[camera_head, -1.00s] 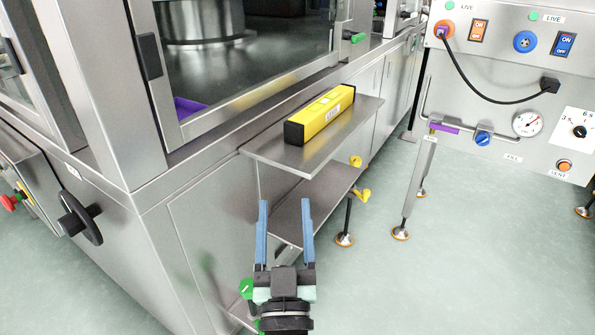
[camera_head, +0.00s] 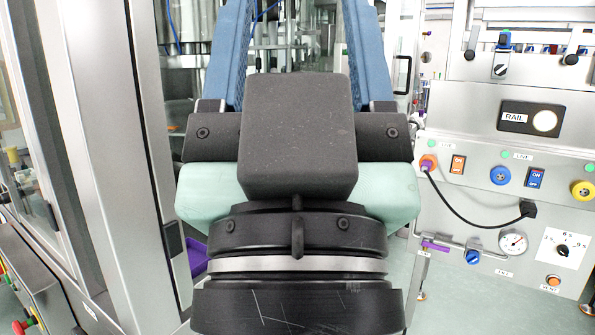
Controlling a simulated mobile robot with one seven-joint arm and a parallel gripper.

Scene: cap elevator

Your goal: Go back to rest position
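My gripper (camera_head: 297,60) fills the middle of the head view, raised close to the camera and pointing up. Its two blue fingers stand wide apart, with nothing seen between them. The fingertips run past the top edge of the picture. My gripper's body hides the middle of the scene, including the place where the shelf and the yellow block were seen before.
A steel cabinet with a glazed opening and upright post (camera_head: 105,170) stands on the left. A control panel (camera_head: 480,200) with a black cable, blue knobs and a gauge (camera_head: 513,242) stands on the right. Some pale green floor shows at the lower right.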

